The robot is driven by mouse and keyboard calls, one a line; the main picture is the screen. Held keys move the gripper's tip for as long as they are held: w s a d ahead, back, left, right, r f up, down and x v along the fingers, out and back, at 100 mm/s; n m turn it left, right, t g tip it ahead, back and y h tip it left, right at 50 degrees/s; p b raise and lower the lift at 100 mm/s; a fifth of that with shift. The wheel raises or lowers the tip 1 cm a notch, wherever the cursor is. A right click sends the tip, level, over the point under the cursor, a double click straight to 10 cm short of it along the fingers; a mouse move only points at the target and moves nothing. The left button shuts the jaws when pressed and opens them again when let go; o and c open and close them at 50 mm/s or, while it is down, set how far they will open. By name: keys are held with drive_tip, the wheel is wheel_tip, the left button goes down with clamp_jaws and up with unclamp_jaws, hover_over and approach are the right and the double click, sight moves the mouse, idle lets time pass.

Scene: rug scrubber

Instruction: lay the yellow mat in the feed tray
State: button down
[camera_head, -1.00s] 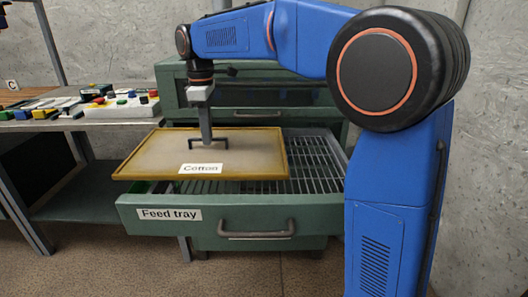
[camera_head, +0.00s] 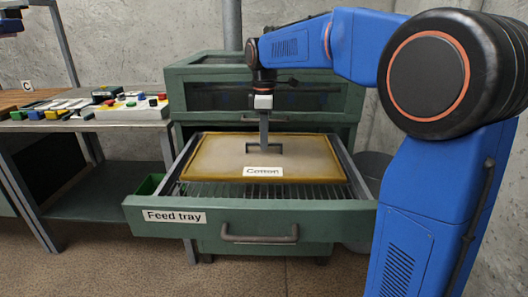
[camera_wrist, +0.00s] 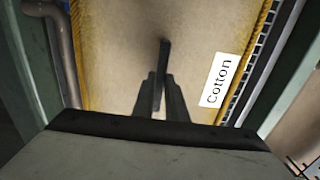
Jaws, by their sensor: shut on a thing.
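The yellow-edged mat (camera_head: 217,165), with a tan face and a label reading "Cotton", is held flat by my gripper (camera_head: 264,150). My gripper is shut on the dark handle at the mat's middle; the wrist view shows the fingers (camera_wrist: 161,98) closed on it. The green feed tray (camera_head: 315,216) is pulled out, with a grey handle and a "Feed tray" label. The mat is over the tray, within its side walls in the head view. Whether it touches the tray's slatted floor (camera_head: 235,189) I cannot tell.
A bench (camera_head: 95,126) at the left carries several coloured blocks and a white board (camera_head: 133,108). The green cabinet (camera_head: 205,84) stands behind the tray. A grey bin (camera_head: 371,172) is at the tray's right. A pipe (camera_wrist: 62,50) shows in the wrist view.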

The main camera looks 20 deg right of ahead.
sight(264, 153)
drive_tip(key=shift+f, duration=2.25)
drive_tip(key=shift+f, duration=0.1)
drive_tip(key=c, duration=1.8)
unclamp_jaws()
drive_tip(key=shift+o, duration=0.2)
wheel_tip(264, 153, up, 12)
drive_tip(key=shift+r, duration=0.1)
